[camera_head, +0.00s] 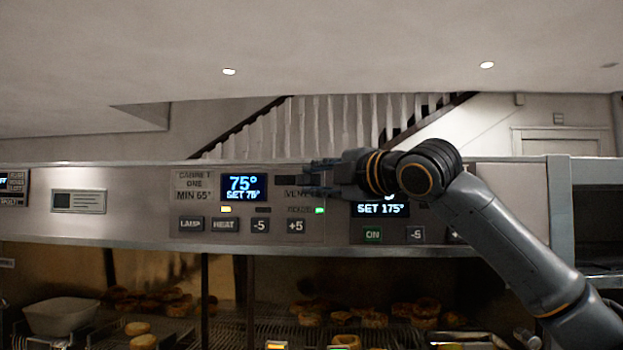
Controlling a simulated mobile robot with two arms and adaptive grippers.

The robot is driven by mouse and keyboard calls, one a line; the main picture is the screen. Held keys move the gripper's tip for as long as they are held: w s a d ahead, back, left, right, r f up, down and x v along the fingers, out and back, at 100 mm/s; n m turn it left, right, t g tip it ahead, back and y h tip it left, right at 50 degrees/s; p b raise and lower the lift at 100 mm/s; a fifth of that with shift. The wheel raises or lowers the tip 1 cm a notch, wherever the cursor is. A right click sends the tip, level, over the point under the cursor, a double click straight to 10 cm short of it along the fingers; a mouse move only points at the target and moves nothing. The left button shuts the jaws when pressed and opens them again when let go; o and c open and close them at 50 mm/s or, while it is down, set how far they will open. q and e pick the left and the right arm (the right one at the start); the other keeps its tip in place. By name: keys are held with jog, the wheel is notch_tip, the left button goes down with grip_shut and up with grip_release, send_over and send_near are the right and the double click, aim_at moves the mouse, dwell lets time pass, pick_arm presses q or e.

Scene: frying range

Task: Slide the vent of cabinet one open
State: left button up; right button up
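The cabinet one control panel (262,235) faces me, with a label reading MIN 65° and a lit display (243,187) showing 75° and SET 75°. To the right of the display is a small dark piece (286,180) above lettering that seems to read VENT (294,193), partly covered. My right gripper (314,178) points left at this vent area, its fingertips just right of the dark piece. I cannot tell whether it touches the vent or how far its fingers are apart. The gripper hides part of the vent area. My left gripper is not in view.
Buttons LAMP (190,224), HEAT (224,225), -5 (260,226) and +5 (295,226) sit below. A second display (381,209) reading SET 175° is partly behind my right arm. Shelves beneath hold pastries (368,319) and a white bowl (62,316).

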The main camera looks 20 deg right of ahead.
jog(key=shift+o, duration=1.3)
jog(key=shift+d, duration=0.15)
jog(key=shift+s+d, duration=0.1)
jog(key=shift+s, duration=0.35)
jog(key=v, duration=1.1)
jog(key=shift+d, duration=0.2)
jog(key=shift+s, duration=0.1)
